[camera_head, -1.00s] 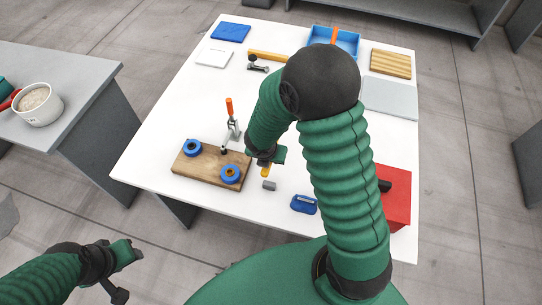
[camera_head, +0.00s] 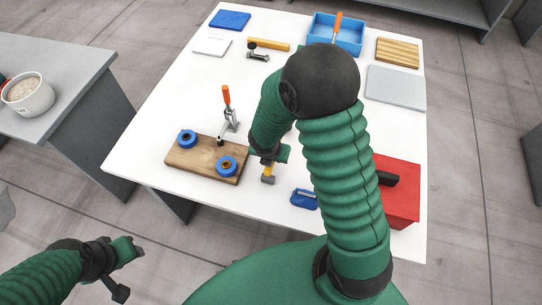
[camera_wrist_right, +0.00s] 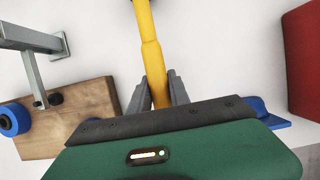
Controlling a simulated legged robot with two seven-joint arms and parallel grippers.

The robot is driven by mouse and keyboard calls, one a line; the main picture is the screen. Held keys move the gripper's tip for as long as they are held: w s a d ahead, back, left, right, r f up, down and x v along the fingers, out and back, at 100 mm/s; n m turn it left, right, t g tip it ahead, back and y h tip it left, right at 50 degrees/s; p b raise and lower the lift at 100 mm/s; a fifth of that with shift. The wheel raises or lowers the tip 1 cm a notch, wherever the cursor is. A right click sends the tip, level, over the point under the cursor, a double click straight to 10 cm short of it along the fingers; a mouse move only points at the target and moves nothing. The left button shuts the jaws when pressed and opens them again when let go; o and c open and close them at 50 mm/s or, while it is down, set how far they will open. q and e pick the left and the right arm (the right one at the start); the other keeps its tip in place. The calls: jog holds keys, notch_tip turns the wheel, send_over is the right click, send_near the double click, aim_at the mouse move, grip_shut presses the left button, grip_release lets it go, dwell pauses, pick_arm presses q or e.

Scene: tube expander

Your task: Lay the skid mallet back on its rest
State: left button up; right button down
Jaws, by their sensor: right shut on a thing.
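My right gripper (camera_head: 267,158) is shut on the yellow handle (camera_head: 269,169) of the skid mallet, just right of a wooden board. A small grey block (camera_head: 267,180), apparently the mallet's head, shows at the near end of that handle. The handle (camera_wrist_right: 151,62) also shows between the fingers (camera_wrist_right: 162,92) in the right wrist view, running up to a dark piece at the top edge. I cannot tell whether the mallet touches the table. No mallet rest can be made out with certainty. My left gripper (camera_head: 126,250) is off the table, its jaws unclear.
The wooden board (camera_head: 190,162) carries two blue rings and stands by an orange-handled clamp (camera_head: 229,110). A blue object (camera_head: 304,198) and a red box (camera_head: 400,197) lie right. A yellow bar (camera_head: 268,44) and a blue bin (camera_head: 352,37) are far back.

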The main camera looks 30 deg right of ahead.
jog(key=shift+d+f, duration=0.15)
jog(key=shift+d, duration=0.25)
jog(key=shift+a, duration=0.55)
jog(key=shift+d+f+b, duration=0.4)
jog(key=shift+f+b, duration=0.2)
pick_arm(q)
jog(key=shift+d+f, duration=0.35)
jog(key=shift+f, duration=0.2)
jog(key=shift+a+f, duration=0.1)
pick_arm(e)
jog(key=shift+a+f, duration=0.1)
jog(key=shift+a, duration=0.05)
pick_arm(q)
jog(key=shift+a, duration=0.2)
pick_arm(e)
jog(key=shift+a, duration=0.15)
pick_arm(q)
jog(key=shift+d, duration=0.15)
pick_arm(e)
jog(key=c, duration=1.1)
grip_release()
jog(key=shift+c, duration=0.2)
